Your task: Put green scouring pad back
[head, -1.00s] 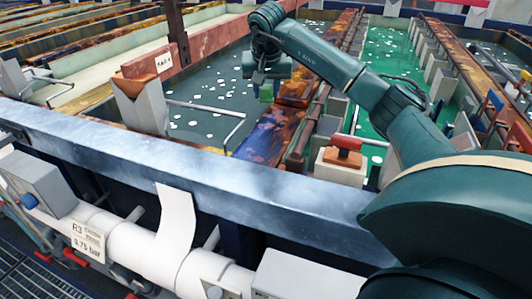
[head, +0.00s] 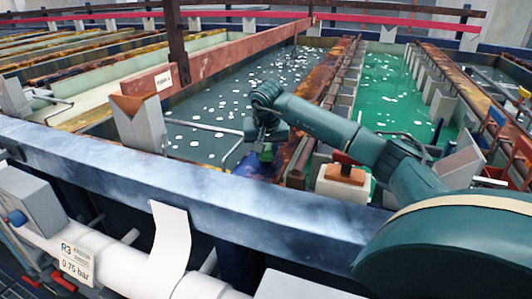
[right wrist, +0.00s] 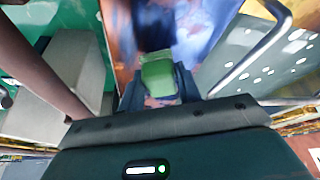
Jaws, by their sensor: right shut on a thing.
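The green scouring pad (right wrist: 158,75) is held between the two dark fingers of my right gripper (right wrist: 160,90) in the right wrist view. In the head view, my right gripper (head: 257,146) points down above the rusty, blue-stained divider between the tanks, just beyond the near rail. In the wrist view, a blurred blue and brown surface lies beyond the pad. My left gripper is not in view.
The near metal rail (head: 130,165) runs across the front. A grey-water tank (head: 220,105) lies left of the divider and a green-water tank (head: 395,90) right of it.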

